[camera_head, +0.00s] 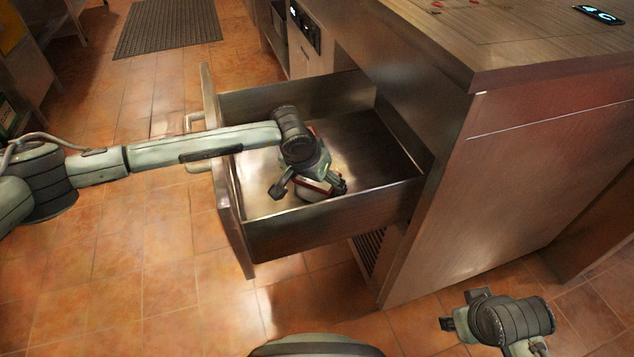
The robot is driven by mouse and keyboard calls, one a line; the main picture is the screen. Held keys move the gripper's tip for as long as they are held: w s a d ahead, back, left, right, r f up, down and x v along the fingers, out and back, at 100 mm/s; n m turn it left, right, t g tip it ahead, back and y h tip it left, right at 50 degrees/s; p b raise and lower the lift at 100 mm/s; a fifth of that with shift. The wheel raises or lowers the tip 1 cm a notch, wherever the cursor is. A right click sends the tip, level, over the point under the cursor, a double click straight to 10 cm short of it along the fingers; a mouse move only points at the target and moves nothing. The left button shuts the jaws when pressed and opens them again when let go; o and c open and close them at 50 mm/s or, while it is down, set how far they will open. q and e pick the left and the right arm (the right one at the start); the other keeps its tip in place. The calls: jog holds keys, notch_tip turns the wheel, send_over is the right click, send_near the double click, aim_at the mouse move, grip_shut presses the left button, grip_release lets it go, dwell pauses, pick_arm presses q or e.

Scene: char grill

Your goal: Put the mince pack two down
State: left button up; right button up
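The mince pack (312,189), a small white and red pack, lies low inside the open metal drawer (330,211), near its front-side wall. My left gripper (309,188) reaches down into the drawer over the pack. Its fingers are spread on either side of the pack, with a gap visible at the left finger. The gripper's body hides the upper part of the pack. My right gripper (455,322) is at the lower right, above the floor and away from the drawer. Its finger opening cannot be made out.
The drawer is pulled out of a steel counter (540,150); its front panel and handle (191,128) face left. A small display (599,15) lies on the countertop. A dark mat (168,26) is on the tiled floor. The floor left of the drawer is clear.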

pick_arm(q)
jog(key=shift+o, duration=0.7)
jog(key=shift+r, duration=0.25)
jog(key=v, duration=0.2)
jog(key=shift+s+a+r, duration=0.1)
jog(key=shift+a+r, duration=0.05)
jog(key=shift+r, duration=0.2)
jog(key=v, duration=0.9)
pick_arm(e)
jog(key=shift+s, duration=0.15)
